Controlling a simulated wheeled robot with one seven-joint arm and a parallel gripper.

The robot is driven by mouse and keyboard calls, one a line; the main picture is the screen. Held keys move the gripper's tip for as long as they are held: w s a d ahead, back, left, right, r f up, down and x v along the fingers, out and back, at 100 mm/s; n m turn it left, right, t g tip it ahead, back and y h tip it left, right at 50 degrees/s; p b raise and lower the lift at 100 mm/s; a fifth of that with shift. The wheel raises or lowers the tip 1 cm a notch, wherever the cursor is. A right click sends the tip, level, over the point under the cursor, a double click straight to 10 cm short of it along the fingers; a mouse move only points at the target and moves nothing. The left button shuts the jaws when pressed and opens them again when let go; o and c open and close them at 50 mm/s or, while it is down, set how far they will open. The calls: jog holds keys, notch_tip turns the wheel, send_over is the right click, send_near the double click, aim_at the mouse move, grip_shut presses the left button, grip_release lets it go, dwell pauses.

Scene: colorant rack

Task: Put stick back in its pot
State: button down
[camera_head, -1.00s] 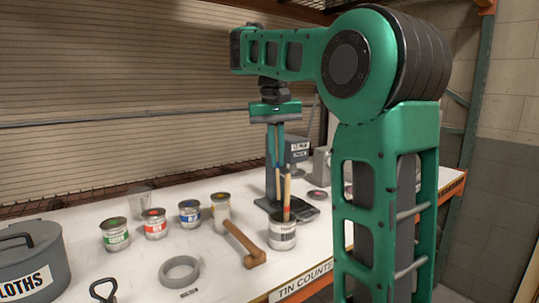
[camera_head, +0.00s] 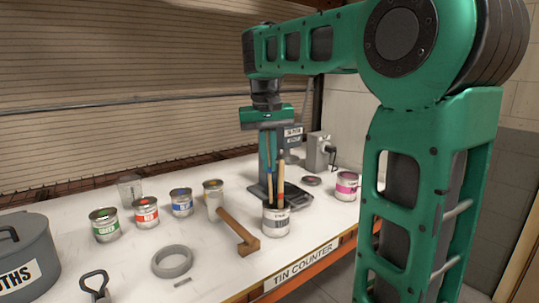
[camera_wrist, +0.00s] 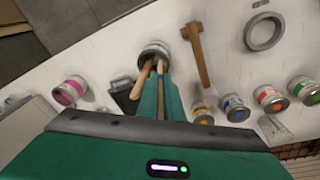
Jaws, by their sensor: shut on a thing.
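The pot (camera_head: 275,222) is a pale tin with dark lettering near the front edge of the counter; its mouth also shows in the wrist view (camera_wrist: 156,48). My gripper (camera_head: 268,150) points down above the pot and is shut on a thin wooden stick (camera_head: 268,160). The stick hangs nearly upright, its lower end at or just over the pot's mouth; I cannot tell how far inside. Another stick (camera_head: 281,180) with a red lower part stands leaning in the pot, close beside the held one; in the wrist view it leans left (camera_wrist: 144,80).
A wooden-handled mallet (camera_head: 237,230) lies just left of the pot. Green (camera_head: 105,225), red (camera_head: 146,212), blue (camera_head: 181,202) and yellow tins stand left. A magenta tin (camera_head: 346,186) stands right. A dark scale (camera_head: 290,195) is behind the pot. A grey ring (camera_head: 172,262) lies front left.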

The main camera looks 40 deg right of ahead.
aim_at(270, 186)
jog(key=shift+w+d+f, duration=0.1)
jog(key=shift+d+f, duration=0.05)
jog(key=shift+f, duration=1.25)
jog(key=shift+w+d+f, duration=0.15)
jog(key=shift+d+f, duration=0.05)
jog(key=shift+f, duration=1.2)
jog(key=shift+w+d+f, duration=0.1)
jog(key=shift+d+f, duration=0.05)
jog(key=shift+f, duration=1.25)
jog(key=c, duration=1.8)
grip_release()
jog(key=shift+c, duration=0.2)
jog(key=r, duration=0.3)
jog(key=a+r, duration=0.1)
jog(key=r, duration=0.6)
jog(key=shift+s+a, duration=0.15)
jog(key=shift+s, duration=0.15)
jog(key=shift+r, duration=0.3)
